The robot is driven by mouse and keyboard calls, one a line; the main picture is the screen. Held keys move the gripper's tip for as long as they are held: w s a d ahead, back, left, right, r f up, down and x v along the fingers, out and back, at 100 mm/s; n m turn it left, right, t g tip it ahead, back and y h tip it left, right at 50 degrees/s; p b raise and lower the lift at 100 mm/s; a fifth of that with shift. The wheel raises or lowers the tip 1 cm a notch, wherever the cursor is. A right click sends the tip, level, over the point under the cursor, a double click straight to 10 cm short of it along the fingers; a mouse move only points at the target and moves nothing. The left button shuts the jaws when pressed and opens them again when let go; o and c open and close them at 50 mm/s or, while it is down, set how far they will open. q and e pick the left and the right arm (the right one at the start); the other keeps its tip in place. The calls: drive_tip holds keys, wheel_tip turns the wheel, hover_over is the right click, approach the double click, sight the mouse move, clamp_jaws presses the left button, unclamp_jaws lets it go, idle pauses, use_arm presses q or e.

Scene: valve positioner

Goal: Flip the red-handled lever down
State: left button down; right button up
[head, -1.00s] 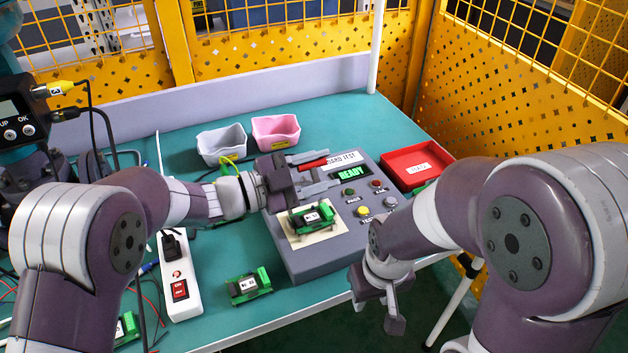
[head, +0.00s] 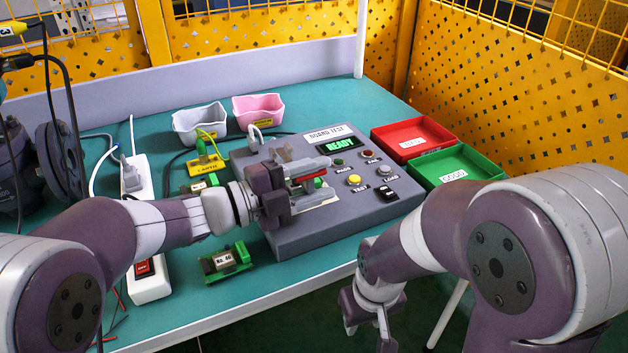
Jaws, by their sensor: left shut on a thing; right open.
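The grey test box (head: 340,226) stands on the teal table, with a display reading READY (head: 340,145). My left gripper (head: 320,181) reaches over the left part of the box from the left. It is shut on the red lever handle (head: 309,175), which shows between its fingers, low over the cream plate. The gripper hides most of the lever and the board seat. My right gripper (head: 369,322) is open and empty in front of the table's edge, below the box.
A red tray (head: 412,139) and a green tray (head: 455,168) lie right of the box. A grey bin (head: 199,124) and a pink bin (head: 258,108) stand behind. A loose green board (head: 224,262) and a power strip (head: 150,287) lie left of the box.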

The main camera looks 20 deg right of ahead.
use_arm(q)
drive_tip(key=shift+f, duration=0.25)
drive_tip(key=c, duration=0.7)
unclamp_jaws()
drive_tip(key=shift+s, duration=0.1)
drive_tip(key=shift+o, duration=0.2)
drive_tip(key=s+a+p, duration=0.1)
drive_tip(key=s+a, duration=0.1)
drive_tip(key=a, duration=1)
drive_tip(key=shift+s+a+p, duration=0.2)
drive_tip(key=shift+s+p, duration=0.05)
drive_tip(key=shift+p, duration=0.05)
drive_tip(key=shift+r, duration=0.15)
